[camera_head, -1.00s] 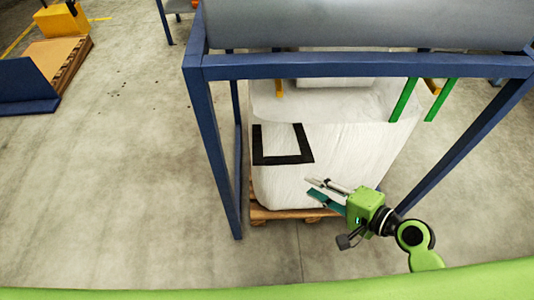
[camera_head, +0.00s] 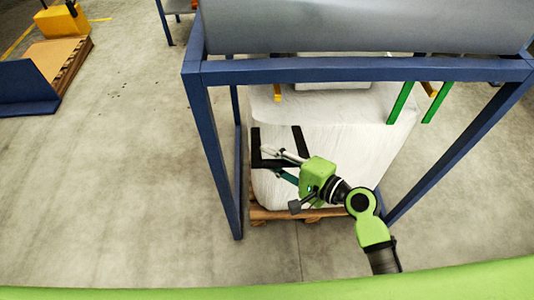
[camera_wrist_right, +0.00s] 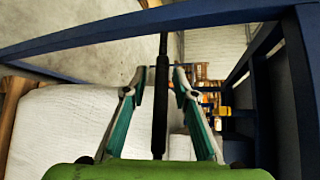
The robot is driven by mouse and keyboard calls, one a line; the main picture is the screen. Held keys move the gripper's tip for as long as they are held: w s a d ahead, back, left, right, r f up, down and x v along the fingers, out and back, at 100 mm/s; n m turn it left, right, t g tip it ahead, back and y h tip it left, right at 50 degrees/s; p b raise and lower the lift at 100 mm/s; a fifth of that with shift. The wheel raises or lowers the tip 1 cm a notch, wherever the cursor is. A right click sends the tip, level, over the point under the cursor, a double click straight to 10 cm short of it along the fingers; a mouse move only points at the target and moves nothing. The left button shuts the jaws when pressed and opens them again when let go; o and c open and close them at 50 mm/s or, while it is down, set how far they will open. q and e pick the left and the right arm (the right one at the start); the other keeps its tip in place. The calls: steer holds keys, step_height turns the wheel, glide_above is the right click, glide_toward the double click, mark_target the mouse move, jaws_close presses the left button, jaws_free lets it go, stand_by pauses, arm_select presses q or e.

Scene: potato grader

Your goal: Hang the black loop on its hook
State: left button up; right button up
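The black loop (camera_head: 300,148) stands up at the front left of a white bulk bag (camera_head: 340,150). My right gripper (camera_head: 268,160) is at the loop's lower bar. In the right wrist view, a black bar of the loop (camera_wrist_right: 160,105) runs between the spread fingers (camera_wrist_right: 159,80), with gaps on both sides. The gripper hides part of the loop in the head view. A yellow hook (camera_head: 277,92) hangs from the blue frame above the loop. Another yellow piece (camera_head: 429,88) shows at the right, near two green straps (camera_head: 400,102). My left gripper is not in view.
The blue frame (camera_head: 350,68) surrounds the bag, with posts at its left and right. A grey cylinder (camera_head: 350,25) lies above the front beam. The bag rests on a wooden pallet (camera_head: 260,214). Open concrete floor lies to the left.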

steer(key=shift+w+a+f, duration=0.15)
steer(key=shift+w+a, duration=0.35)
jaws_close()
